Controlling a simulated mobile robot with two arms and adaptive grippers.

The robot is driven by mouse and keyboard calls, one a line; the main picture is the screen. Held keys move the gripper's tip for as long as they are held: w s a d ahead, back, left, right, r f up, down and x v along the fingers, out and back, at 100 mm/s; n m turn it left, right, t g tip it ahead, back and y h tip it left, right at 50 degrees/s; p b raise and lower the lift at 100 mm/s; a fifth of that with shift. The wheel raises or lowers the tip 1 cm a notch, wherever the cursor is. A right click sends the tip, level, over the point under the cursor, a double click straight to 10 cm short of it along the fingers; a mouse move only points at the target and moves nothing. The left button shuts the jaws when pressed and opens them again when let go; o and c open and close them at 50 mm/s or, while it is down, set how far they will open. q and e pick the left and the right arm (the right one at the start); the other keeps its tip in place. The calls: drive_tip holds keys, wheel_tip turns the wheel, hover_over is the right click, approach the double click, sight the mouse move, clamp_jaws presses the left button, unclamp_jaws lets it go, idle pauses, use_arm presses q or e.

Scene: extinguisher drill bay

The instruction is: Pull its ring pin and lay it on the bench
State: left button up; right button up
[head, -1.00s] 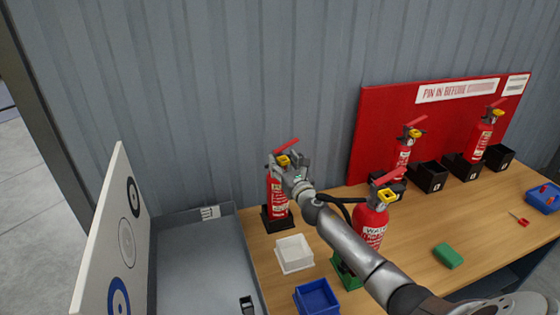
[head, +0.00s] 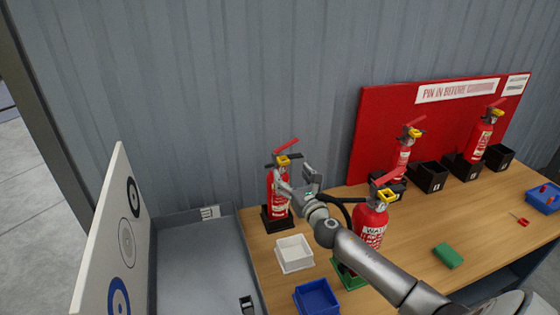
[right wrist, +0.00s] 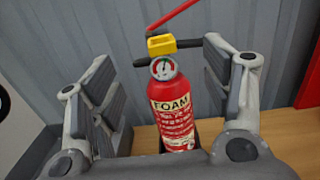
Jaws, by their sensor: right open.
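A red foam extinguisher (head: 277,190) stands upright in a black holder (head: 275,224) on the bench (head: 420,225), near the wall. It also shows in the right wrist view (right wrist: 172,110), with a round gauge and the word FOAM. A yellow piece (head: 283,160) sits at its neck under the red lever, and in the right wrist view (right wrist: 161,45) too; I cannot make out a separate ring. My right gripper (head: 297,180) is open and empty, just in front of the extinguisher, whose body shows between the spread fingers in the right wrist view. My left gripper is out of view.
A white tray (head: 294,253) and a blue tray (head: 316,298) lie at the bench's left. A water extinguisher (head: 369,226) stands in a green holder beside my right arm. More extinguishers (head: 402,158) stand by the red board. The bench has clear wood around the green block (head: 448,256).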

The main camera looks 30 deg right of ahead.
drive_tip(key=shift+s+a, duration=0.25)
drive_tip(key=shift+s, duration=0.95)
drive_tip(key=shift+s+a, duration=0.2)
drive_tip(key=shift+s, duration=0.95)
drive_tip(key=shift+f, duration=0.1)
